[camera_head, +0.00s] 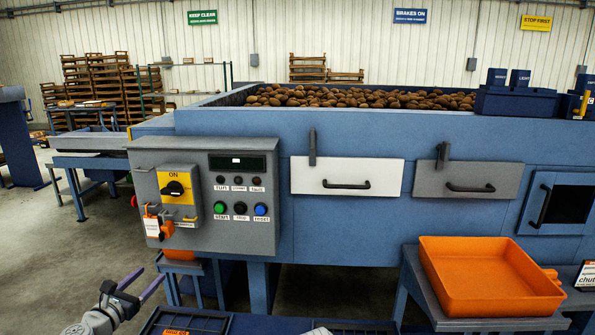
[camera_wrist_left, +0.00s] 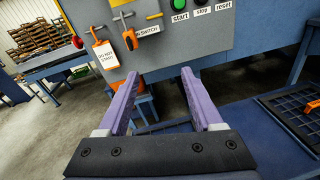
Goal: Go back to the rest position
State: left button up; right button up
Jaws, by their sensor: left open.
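My left gripper (camera_head: 152,277) is at the lower left in the head view, in front of and below the grey control panel (camera_head: 205,242). Its purple fingers are apart; in the left wrist view the gripper (camera_wrist_left: 160,75) is open with nothing held between the fingers. The panel's lower edge, an orange tag and the lockout parts lie beyond the fingertips. My right gripper does not show in either view.
A blue potato grader (camera_head: 335,235) filled with potatoes (camera_head: 360,97) stands ahead. An orange tray (camera_head: 480,307) sits on a stand at right. A dark grid tray (camera_wrist_left: 296,107) lies to the right in the wrist view. Open floor (camera_head: 100,230) is at left.

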pick_arm(q)
jog(key=s+d+f+m+g+h, duration=0.1)
jog(key=s+d+f+m+g, duration=0.1)
jog(key=d+f+m+g, duration=0.5)
jog(key=s+d+f+m+h, duration=0.1)
jog(key=s+d+m+h, duration=0.1)
jog(key=d+m, duration=0.65)
jog(key=s+d+f+m+g+h, duration=0.1)
jog(key=d+f+m+g, duration=0.25)
jog(key=d, duration=0.85)
jog(key=s+d+f+m+g+y, duration=0.2)
jog(key=s+f+m+g+y, duration=0.1)
jog(key=s+m, duration=0.4)
jog(key=s+d+f+m+g+y+p, duration=0.1)
jog(key=s+d+f+m+g+y, duration=0.2)
jog(key=s+m, duration=0.5)
jog(key=f+m+y, duration=0.1)
jog(key=y, duration=0.1)
jog(key=shift+s+d+f+m+g+y, duration=0.2)
jog(key=shift+s+d+m+g+y, duration=0.1)
jog(key=shift+d+m+g, duration=0.1)
jog(key=shift+w, duration=0.1)
